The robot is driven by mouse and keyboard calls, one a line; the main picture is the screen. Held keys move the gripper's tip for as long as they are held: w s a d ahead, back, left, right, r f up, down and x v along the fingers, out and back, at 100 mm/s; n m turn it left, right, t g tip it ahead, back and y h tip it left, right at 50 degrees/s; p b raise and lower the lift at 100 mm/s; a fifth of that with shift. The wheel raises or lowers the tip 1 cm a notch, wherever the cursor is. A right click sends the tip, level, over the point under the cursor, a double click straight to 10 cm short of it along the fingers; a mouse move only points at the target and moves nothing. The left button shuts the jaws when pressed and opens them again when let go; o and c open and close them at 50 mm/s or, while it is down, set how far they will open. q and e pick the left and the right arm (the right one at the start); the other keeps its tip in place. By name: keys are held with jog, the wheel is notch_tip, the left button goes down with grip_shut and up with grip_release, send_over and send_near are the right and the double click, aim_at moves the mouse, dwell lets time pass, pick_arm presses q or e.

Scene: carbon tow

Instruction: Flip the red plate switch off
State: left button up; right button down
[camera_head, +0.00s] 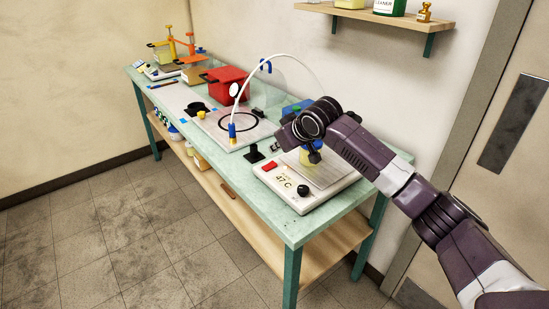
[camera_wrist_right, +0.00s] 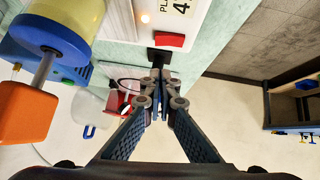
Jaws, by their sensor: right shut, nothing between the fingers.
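The plate (camera_head: 322,188) is a white unit on the near end of the green table, with a "47 C" label and a black knob (camera_head: 303,190). Its red switch (camera_head: 268,166) is on the front panel, left of the label. The red switch (camera_wrist_right: 170,41) also shows in the right wrist view, with a small lit lamp (camera_wrist_right: 145,18) near it. My right gripper (camera_wrist_right: 160,80) is shut and empty; its fingertips appear just below the switch in that view, and I cannot tell whether they touch anything. In the head view it hangs over the plate, its fingertips partly hidden. My left gripper is out of view.
A yellow-and-blue device with an orange knob (camera_wrist_right: 27,113) is close on the left in the wrist view. A red box (camera_head: 226,85) and a white board with a curved tube (camera_head: 232,125) stand farther along the table. A wall shelf (camera_head: 375,15) holds bottles.

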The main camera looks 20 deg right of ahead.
aim_at(270, 162)
jog(key=f, duration=0.1)
jog(key=w+f, duration=0.1)
jog(key=f, duration=0.2)
jog(key=shift+w+f+p, duration=0.15)
jog(key=shift+w+p, duration=0.1)
jog(key=shift+p, duration=0.05)
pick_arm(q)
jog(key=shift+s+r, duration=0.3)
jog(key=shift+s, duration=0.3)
pick_arm(e)
jog(key=shift+f, duration=0.55)
jog(key=shift+d+f+y+p, duration=0.2)
jog(key=shift+y+p, duration=0.1)
jog(key=shift+p, duration=0.3)
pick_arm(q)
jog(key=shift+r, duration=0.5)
pick_arm(e)
jog(key=shift+a, duration=0.15)
